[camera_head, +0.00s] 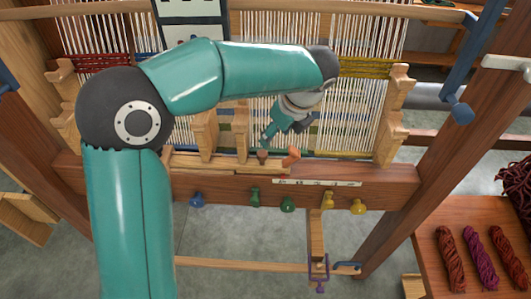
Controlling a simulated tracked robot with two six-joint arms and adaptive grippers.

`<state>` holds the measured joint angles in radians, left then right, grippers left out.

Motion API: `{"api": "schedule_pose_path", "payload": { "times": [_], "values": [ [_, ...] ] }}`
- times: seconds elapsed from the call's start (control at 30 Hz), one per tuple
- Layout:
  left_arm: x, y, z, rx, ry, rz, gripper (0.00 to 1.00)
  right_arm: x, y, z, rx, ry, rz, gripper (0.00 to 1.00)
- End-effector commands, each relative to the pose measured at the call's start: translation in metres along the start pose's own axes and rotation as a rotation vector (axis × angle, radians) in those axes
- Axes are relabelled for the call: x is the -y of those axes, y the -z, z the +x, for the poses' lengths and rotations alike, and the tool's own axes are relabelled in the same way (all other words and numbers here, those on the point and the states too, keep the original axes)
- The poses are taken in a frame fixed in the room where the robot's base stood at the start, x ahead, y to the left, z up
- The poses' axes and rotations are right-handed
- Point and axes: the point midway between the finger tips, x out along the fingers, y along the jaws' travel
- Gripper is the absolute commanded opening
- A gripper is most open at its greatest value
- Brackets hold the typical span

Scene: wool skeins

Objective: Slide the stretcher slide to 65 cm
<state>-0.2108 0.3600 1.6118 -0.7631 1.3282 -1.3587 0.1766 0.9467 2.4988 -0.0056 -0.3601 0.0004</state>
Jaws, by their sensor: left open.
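A wooden stretcher slide (222,164) lies along the loom's front beam (400,188). A pale scale strip (316,183) with small marks is on the beam at its right; the numbers are too small to read. An orange tab (291,156) sticks up near the slide's right end, with a small dark brown peg (262,155) to its left. My left arm reaches in from the left across the loom. My left gripper (272,136) is open just above the slide, close to the peg and tab. I cannot tell whether it touches either. My right gripper is out of view.
Green, blue and yellow knobs (288,204) line the beam's lower front. Wooden uprights (391,130) and white warp threads stand behind the slide. A table (455,215) at right holds dark red and purple skeins (480,256). A hanging wooden bar (316,235) is below the beam.

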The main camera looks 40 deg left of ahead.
Motion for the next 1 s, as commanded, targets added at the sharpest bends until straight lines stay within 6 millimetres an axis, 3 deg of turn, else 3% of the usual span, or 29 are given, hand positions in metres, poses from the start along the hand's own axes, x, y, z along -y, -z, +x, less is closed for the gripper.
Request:
{"api": "schedule_pose_path", "payload": {
  "times": [0.3,0.5,0.7,1.0],
  "values": [
    [-0.001,0.001,0.071,-0.002,-0.005,-0.001,0.58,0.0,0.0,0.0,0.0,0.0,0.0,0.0],
    [-0.001,0.001,0.101,-0.002,-0.004,-0.001,0.58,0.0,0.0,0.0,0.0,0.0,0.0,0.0],
    [0.0,0.001,0.114,-0.002,0.0,-0.001,0.58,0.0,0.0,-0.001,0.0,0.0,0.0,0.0],
    [0.001,0.001,0.115,-0.002,0.001,0.0,0.54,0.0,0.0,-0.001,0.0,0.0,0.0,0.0]
  ]
}}
